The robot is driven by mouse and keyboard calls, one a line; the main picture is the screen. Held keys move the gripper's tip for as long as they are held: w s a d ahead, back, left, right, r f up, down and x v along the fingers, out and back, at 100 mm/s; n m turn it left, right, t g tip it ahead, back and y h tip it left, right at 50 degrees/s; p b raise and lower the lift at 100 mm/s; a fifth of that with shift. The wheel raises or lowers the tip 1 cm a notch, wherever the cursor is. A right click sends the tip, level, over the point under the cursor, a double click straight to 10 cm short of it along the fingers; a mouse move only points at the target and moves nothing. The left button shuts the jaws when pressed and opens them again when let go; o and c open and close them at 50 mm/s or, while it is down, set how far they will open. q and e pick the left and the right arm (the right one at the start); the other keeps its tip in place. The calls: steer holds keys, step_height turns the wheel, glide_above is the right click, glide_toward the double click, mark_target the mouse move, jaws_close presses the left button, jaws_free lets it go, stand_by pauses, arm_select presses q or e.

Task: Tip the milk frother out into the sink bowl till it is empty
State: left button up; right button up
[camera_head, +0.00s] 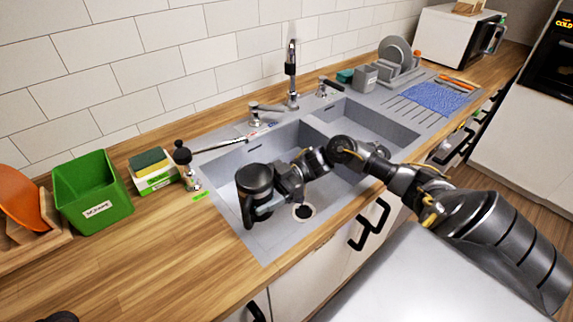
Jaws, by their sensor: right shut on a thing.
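The milk frother (254,180) is a dark, round jug with a handle at its lower side. It is above the left sink bowl (226,171), near that bowl's left side. It looks close to upright, and I cannot see what is inside. My right gripper (264,210) is shut on the frother, at its handle side, with the arm reaching in from the right. The bowl's drain (303,212) lies to the right of the frother and below it. My left gripper is not clearly seen.
A second bowl (365,122) is to the right. A green bin (92,192), a sponge box (153,172) and a dark-topped bottle (187,168) stand left. The front-left counter is clear.

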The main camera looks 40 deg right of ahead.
steer(key=s+d+f+n+g+b, duration=0.1)
steer(key=s+d+f+g+b, duration=0.1)
steer(key=d, duration=0.4)
steer(key=shift+s, duration=0.3)
steer(key=shift+d, duration=0.1)
steer(key=shift+b, duration=0.3)
